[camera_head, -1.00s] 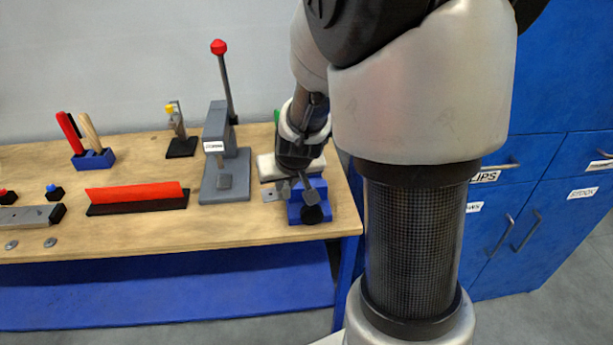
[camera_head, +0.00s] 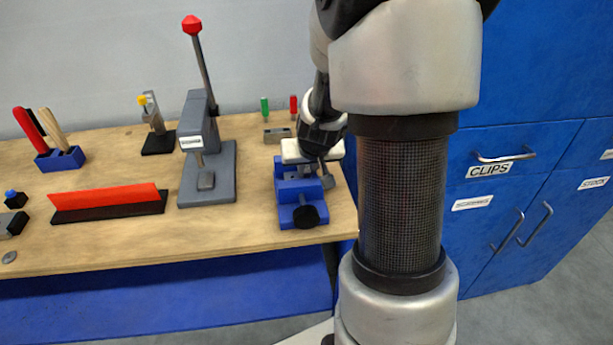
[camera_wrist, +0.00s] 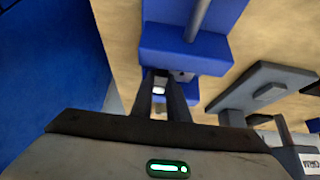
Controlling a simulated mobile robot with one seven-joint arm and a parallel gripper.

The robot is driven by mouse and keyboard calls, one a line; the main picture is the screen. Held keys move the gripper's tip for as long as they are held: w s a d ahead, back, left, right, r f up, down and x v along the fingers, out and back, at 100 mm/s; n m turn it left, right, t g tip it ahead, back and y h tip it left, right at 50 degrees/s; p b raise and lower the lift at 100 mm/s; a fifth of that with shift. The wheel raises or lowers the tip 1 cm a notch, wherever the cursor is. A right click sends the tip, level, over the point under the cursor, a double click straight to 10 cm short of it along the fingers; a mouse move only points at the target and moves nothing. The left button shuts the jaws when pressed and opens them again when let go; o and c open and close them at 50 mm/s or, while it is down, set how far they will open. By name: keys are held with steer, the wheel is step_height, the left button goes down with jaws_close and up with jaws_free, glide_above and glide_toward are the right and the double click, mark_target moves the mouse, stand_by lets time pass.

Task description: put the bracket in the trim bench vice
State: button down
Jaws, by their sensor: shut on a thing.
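The trim bench vice (camera_head: 287,197) is blue with a dark round handle knob and stands near the right end of the bench. In the wrist view its blue body (camera_wrist: 170,38) fills the upper middle. My gripper (camera_head: 315,174) is over the rear part of the vice, fingers pointing down. It also shows in the wrist view (camera_wrist: 160,76), shut on the bracket, with the fingertips close to the blue body. Little of the bracket shows: a small pale patch (camera_wrist: 159,87) between the fingers. I cannot tell whether the bracket is between the jaws.
A grey lever press (camera_head: 222,172) with a red knob stands left of the vice. A small rack (camera_head: 277,135) with green and red handles is behind. A red strip on a black base (camera_head: 108,201) lies farther left. Blue cabinets (camera_head: 530,80) stand to the right.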

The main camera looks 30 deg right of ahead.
steer(key=shift+f, duration=0.75)
steer(key=shift+f, duration=0.1)
steer(key=shift+f+b, duration=0.15)
steer(key=shift+b, duration=0.2)
steer(key=c, duration=1.7)
jaws_free()
